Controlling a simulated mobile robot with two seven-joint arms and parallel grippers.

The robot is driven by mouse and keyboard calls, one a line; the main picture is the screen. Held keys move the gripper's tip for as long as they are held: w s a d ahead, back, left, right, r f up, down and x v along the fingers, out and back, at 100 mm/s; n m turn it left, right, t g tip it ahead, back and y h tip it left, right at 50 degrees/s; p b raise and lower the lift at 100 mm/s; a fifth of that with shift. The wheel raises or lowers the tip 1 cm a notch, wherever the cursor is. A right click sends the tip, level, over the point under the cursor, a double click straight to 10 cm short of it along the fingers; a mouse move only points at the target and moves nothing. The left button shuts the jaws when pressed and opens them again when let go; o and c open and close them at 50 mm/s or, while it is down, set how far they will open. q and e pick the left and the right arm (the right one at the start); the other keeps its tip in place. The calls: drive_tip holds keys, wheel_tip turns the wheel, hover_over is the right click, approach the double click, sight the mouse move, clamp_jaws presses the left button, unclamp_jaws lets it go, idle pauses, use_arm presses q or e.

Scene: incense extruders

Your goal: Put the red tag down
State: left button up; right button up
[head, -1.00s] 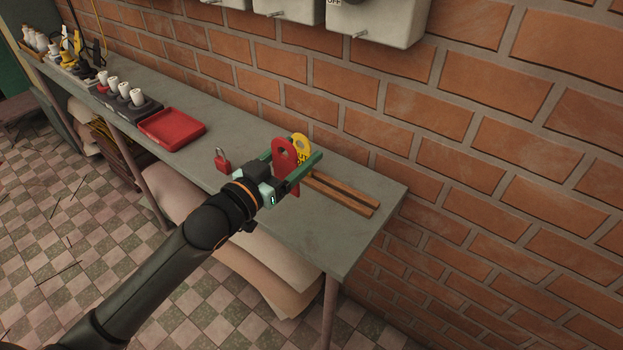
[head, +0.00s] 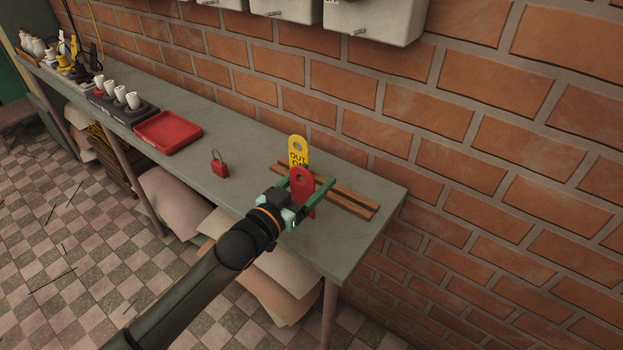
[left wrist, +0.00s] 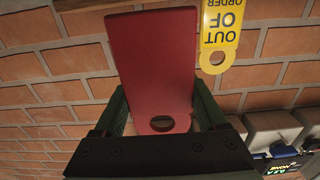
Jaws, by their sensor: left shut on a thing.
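The red tag (head: 303,184) has a hole near its top and stands upright between the green fingers of my left gripper (head: 309,189). My left gripper is shut on it, over the front part of the bench near its right end. In the left wrist view the red tag (left wrist: 153,65) fills the space between the fingers, its hole towards the gripper. Whether its lower edge touches the bench is hidden. A yellow tag (head: 298,152) with "OUT OF ORDER" lettering stands upright in the slotted wooden rack (head: 345,201), behind the gripper. My right gripper is not in view.
The grey bench (head: 245,160) runs along the brick wall. A red padlock (head: 219,168) stands left of the gripper, and a red tray (head: 168,131) lies farther left. White cylinders (head: 121,96) stand in a dark holder beyond. The bench's front and right edges are close to the gripper.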

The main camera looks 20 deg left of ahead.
use_arm(q)
drive_tip(key=shift+f, duration=0.6)
drive_tip(key=o, duration=1.3)
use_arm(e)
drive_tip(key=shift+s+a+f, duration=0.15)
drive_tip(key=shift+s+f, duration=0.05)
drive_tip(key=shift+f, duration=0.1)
use_arm(q)
drive_tip(key=shift+r, duration=0.15)
drive_tip(key=v, duration=1.2)
drive_tip(key=s+d+f+g+y, duration=0.1)
drive_tip(key=s+f+g, duration=0.1)
drive_tip(key=s+f, duration=0.2)
drive_tip(key=s+d+f+n+g+y, duration=0.1)
drive_tip(key=s+f, duration=0.4)
drive_tip(key=f, duration=0.6)
drive_tip(key=s+d+f+g+y, duration=0.1)
drive_tip(key=s+d+f+g, duration=0.2)
drive_tip(key=f, duration=0.4)
drive_tip(key=shift+s+d+f+g+p, duration=0.1)
drive_tip(key=shift+s+d+g+p, duration=0.1)
drive_tip(key=shift+s+g, duration=0.3)
drive_tip(key=shift+s+d+f+g+p, duration=0.1)
drive_tip(key=shift+s+g+p, duration=0.05)
drive_tip(key=shift+s+g, duration=0.3)
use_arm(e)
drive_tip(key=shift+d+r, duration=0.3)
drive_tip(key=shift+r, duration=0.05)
